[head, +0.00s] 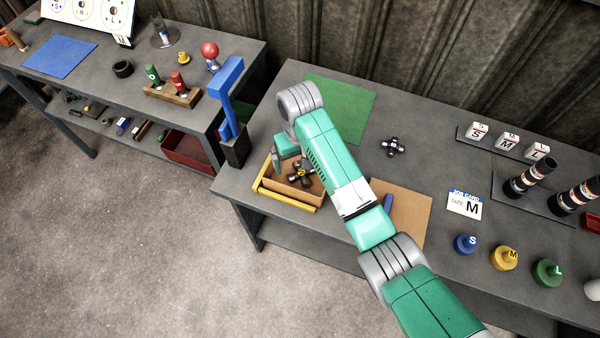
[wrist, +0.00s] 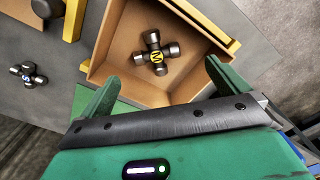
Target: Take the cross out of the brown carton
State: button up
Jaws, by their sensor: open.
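The brown carton (head: 313,189) stands at the front left of the workbench, with yellow strips along its edges. The carton also shows in the wrist view (wrist: 119,30). A dark metal cross (head: 301,174) with a yellow centre lies inside it. In the wrist view this cross (wrist: 153,54) shows the letter M and lies on the carton floor. My gripper (head: 284,160) is over the carton's far left side in the head view. In the wrist view my gripper (wrist: 162,74) has its two green fingers wide apart, with nothing between them and the cross ahead of them.
Another cross (head: 392,147) lies on the bench right of the carton; in the wrist view it (wrist: 28,75) has a blue centre. A blue upright stand (head: 229,98) is close left of the carton. A green mat (head: 350,105) lies behind, and a brown board (head: 412,208) to the right.

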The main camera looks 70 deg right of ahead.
aim_at(301, 172)
notch_tip(301, 172, down, 3)
jog(key=shift+r+b, duration=0.15)
jog(key=shift+b, duration=0.15)
jog(key=f, duration=0.2)
jog(key=d+f+b, duration=0.1)
jog(key=f, duration=0.1)
jog(key=shift+s+f, duration=0.15)
jog(key=shift+f, duration=0.4)
jog(key=c, duration=1.3)
notch_tip(301, 172, up, 10)
jog(key=shift+r+p, duration=0.1)
jog(key=shift+p, duration=0.8)
